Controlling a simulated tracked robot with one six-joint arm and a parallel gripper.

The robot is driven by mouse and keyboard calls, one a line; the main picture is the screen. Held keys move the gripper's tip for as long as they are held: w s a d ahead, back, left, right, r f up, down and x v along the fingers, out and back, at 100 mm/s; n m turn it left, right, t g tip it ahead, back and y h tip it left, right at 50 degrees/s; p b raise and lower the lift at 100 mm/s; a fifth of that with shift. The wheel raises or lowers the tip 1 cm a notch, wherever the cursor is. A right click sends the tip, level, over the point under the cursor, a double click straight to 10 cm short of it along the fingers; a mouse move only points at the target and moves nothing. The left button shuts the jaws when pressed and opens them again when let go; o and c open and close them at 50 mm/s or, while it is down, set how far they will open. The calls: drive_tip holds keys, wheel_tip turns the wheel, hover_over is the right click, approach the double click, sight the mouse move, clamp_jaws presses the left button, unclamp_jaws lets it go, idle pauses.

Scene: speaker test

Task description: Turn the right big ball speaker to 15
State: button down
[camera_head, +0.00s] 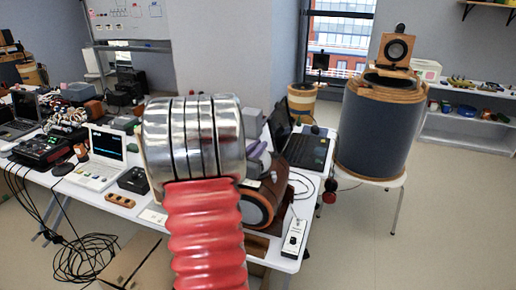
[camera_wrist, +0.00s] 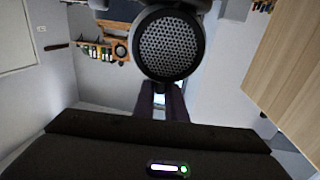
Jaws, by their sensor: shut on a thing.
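In the wrist view a round black speaker (camera_wrist: 168,46) with a grey mesh grille fills the top middle. My gripper (camera_wrist: 161,92) reaches up to it from below and is shut on it; the contact itself is partly hidden. In the head view a dark round body with an orange-brown ring (camera_head: 257,208) lies on the white table, just right of my silver and red arm. My arm hides part of it and hides my gripper there. I cannot tell whether it is the held speaker, and I see no legible dial or number.
The white table (camera_head: 290,262) is crowded: laptop (camera_head: 305,150), white device with a screen (camera_head: 100,155), small white box (camera_head: 294,238). A large dark blue drum (camera_head: 378,130) with a wooden box speaker (camera_head: 396,50) stands at right. Cables (camera_head: 85,258) lie on the floor.

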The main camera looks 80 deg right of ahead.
drive_tip(key=shift+r+m+g, duration=0.1)
drive_tip(key=shift+m+g, duration=0.5)
drive_tip(key=shift+g, duration=0.3)
drive_tip(key=c, duration=1.8)
unclamp_jaws()
drive_tip(key=shift+w+a, duration=0.1)
drive_tip(key=v, duration=1.3)
drive_tip(key=shift+w+a+r, duration=0.15)
drive_tip(key=shift+a, duration=0.15)
